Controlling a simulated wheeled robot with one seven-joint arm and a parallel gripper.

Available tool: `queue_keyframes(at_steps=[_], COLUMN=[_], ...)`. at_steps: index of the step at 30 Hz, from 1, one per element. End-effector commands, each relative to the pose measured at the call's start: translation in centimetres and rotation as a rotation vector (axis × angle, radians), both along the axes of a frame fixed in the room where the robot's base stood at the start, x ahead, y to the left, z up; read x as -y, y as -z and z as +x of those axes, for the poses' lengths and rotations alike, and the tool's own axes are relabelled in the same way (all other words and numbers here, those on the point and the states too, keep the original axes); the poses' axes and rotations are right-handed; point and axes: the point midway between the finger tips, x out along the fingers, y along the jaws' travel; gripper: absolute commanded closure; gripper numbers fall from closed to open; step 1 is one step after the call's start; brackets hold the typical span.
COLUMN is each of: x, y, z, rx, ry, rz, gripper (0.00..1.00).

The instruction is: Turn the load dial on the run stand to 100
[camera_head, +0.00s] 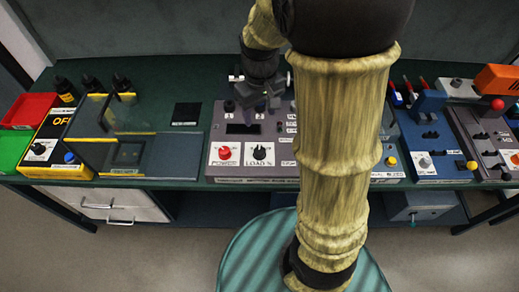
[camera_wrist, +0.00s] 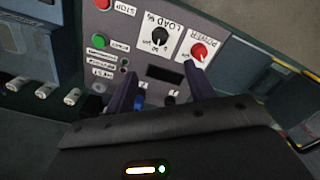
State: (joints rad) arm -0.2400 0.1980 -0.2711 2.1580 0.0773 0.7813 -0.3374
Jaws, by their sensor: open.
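The run stand (camera_head: 284,172) is a grey panel box in the middle of the bench. Its load dial (camera_head: 260,152) is a black knob on a white plate marked LOAD %, at the front beside the red POWER knob (camera_head: 225,153). In the wrist view the load dial (camera_wrist: 159,38) appears upside down, just beyond the fingertips. The setting it points to is too small to read surely. My gripper (camera_head: 262,97) is open above the rear part of the stand, behind the dial. In the wrist view its two dark fingers (camera_wrist: 161,72) are apart and not touching the dial.
The wrist view shows a green button (camera_wrist: 99,41) and a red STOP button (camera_wrist: 102,5) beside the dial. A yellow-edged clear guard (camera_head: 150,150) stands left of the stand; blue devices (camera_head: 425,135) stand to the right. My arm hides the stand's right part.

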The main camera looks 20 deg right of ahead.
Motion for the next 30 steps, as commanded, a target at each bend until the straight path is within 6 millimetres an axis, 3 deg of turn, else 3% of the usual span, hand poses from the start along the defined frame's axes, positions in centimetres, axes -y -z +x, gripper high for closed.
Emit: queue_keyframes(at_steps=[11, 16, 30], x=[0.0, 0.0, -0.2], y=[-0.1, 0.8, 8.5], z=[0.4, 0.4, 0.3], rx=[-0.014, -0.016, -0.018], ry=[-0.018, -0.017, -0.022], rz=[-0.002, -0.001, -0.003], gripper=[0.46, 0.46, 0.46])
